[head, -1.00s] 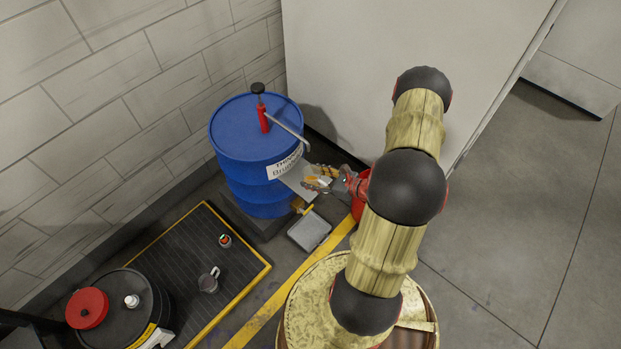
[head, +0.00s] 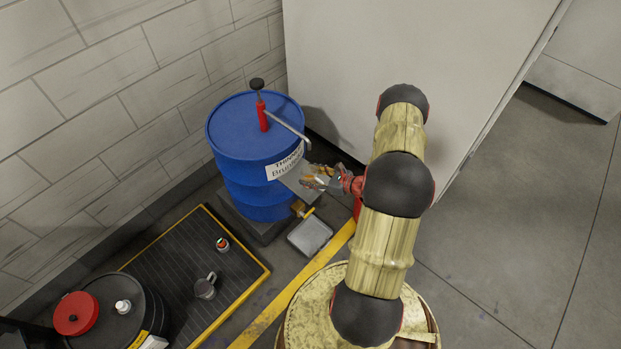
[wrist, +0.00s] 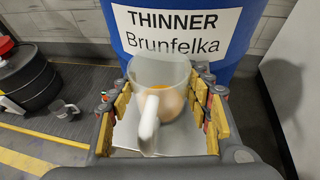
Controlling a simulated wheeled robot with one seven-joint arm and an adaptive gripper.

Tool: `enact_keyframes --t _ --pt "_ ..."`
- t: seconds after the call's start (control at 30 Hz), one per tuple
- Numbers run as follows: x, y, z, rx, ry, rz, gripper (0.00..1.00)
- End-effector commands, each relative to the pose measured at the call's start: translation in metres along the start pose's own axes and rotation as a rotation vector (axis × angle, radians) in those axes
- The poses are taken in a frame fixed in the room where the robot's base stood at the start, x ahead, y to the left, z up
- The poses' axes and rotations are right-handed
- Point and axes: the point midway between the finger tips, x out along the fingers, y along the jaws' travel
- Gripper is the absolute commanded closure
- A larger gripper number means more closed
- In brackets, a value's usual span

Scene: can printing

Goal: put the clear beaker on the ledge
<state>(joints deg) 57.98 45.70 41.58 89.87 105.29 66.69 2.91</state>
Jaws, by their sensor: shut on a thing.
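The clear beaker (wrist: 165,80) is upright between my fingers in the wrist view, its pale handle towards the camera. My gripper (wrist: 167,88) is shut on it, with a yellow-padded finger on each side. The ledge, a grey metal plate (wrist: 190,143), shows below and behind the beaker, at the front of the blue drum. In the head view my gripper (head: 318,180) is at the right side of the ledge (head: 296,183). The beaker is hard to make out there. I cannot tell whether its base touches the ledge.
The blue thinner drum (head: 245,165) with a red pump stands behind the ledge. A grey tray (head: 310,235) lies below a yellow-handled tap. A grey jug (head: 205,287) and a small red-topped item (head: 222,244) stand on the dark grate. A black drum (head: 130,295) is at lower left.

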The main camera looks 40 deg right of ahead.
Motion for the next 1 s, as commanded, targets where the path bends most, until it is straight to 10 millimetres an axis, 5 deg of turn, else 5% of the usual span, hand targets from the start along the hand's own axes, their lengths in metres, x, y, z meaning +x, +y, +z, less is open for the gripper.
enact_keyframes --t 0.3,0.33,0.63,1.0 --pt "0.0008 -0.0003 -0.0018 -0.001 0.0 0.0 0.76" --pt "0.0006 -0.0002 -0.0015 -0.001 0.0 0.0 0.5" --pt "0.0004 -0.0001 -0.0009 -0.001 0.0 0.0 0.33" --pt "-0.001 -0.0002 0.0023 -0.001 0.0 0.0 0.33"
